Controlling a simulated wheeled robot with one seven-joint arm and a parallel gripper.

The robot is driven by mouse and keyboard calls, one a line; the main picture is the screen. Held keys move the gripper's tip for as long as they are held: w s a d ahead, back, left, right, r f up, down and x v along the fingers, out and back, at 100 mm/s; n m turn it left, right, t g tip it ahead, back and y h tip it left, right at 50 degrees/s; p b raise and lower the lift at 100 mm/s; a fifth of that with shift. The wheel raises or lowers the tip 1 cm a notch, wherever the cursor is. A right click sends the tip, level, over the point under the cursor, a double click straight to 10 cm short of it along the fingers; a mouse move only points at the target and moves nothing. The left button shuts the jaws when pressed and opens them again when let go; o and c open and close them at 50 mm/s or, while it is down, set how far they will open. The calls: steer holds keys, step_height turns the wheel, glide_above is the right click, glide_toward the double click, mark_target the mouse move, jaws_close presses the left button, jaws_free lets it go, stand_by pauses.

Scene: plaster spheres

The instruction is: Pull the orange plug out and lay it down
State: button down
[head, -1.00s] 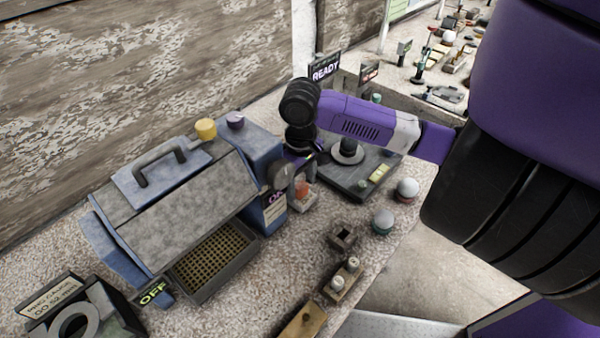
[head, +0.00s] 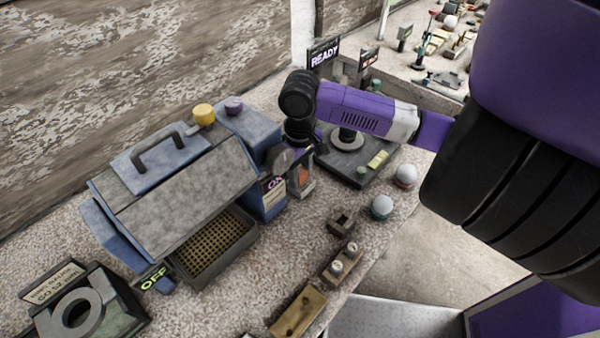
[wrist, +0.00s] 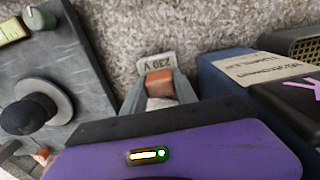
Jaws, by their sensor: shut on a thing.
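The orange plug (head: 305,174) sits beside the right end of the blue-grey machine, at a small block. In the wrist view the orange plug (wrist: 159,82) shows between my two grey fingers, with a pale "230 V" plate (wrist: 156,64) just beyond it. My gripper (head: 301,178) is shut on the plug, one finger on each side. It also shows in the wrist view (wrist: 160,92). The socket's opening is hidden, so I cannot tell how deep the plug sits.
The blue-grey machine (head: 180,185) stands close on the left. A dark plate with a round knob (head: 347,138) lies behind to the right. Two pale balls (head: 405,175) (head: 382,207), a small square holder (head: 342,221) and wooden blocks stand near the front edge. Some speckled counter between them is bare.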

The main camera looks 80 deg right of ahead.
mark_target(300, 171)
steer(key=shift+r, duration=0.1)
steer(key=shift+r+p, duration=2.2)
steer(key=shift+r, duration=0.25)
stand_by(0.5)
